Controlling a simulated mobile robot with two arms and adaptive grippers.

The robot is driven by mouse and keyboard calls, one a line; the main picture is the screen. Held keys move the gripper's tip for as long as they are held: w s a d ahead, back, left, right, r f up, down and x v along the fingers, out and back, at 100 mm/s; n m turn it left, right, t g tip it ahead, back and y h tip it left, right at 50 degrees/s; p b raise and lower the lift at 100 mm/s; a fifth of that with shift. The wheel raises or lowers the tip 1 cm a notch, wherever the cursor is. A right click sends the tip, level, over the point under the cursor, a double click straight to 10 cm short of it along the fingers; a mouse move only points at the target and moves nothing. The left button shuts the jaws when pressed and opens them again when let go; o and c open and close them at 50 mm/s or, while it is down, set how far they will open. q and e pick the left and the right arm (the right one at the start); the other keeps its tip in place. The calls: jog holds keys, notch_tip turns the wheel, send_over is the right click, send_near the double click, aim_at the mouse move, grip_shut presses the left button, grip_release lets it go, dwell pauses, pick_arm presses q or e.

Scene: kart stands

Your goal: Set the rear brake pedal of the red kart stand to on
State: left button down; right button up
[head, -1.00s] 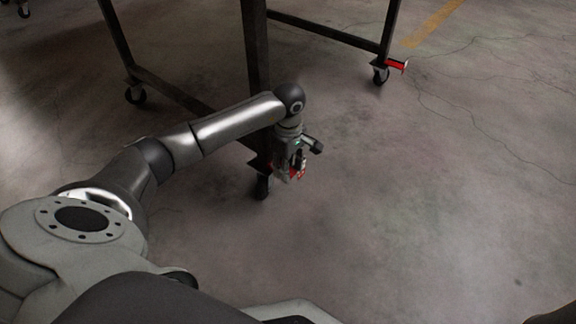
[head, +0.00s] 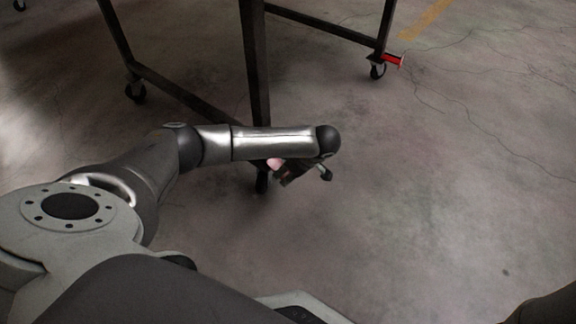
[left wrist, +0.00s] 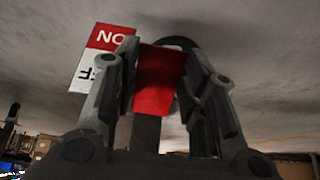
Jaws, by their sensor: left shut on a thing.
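The red brake pedal (left wrist: 157,85) is between the two fingers of my left gripper (left wrist: 162,62), which is shut on it. A sign with a red half reading ON and a white half reading OFF (left wrist: 97,60), upside down, is just left of the pedal in the left wrist view. In the head view my left gripper (head: 285,174) is at the foot of the near leg of the kart stand (head: 254,70), and my forearm hides most of the pedal. A pinkish patch shows there. My right gripper is not in view.
A second red pedal (head: 393,59) sticks out by the far right caster (head: 377,71) of the stand. Another caster (head: 135,92) is at the left. The concrete floor to the right is clear, with a yellow line at the back.

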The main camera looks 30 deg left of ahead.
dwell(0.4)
pick_arm(q)
jog(key=c, duration=0.9)
grip_release()
jog(key=v, duration=1.2)
jog(key=shift+d+f, duration=0.1)
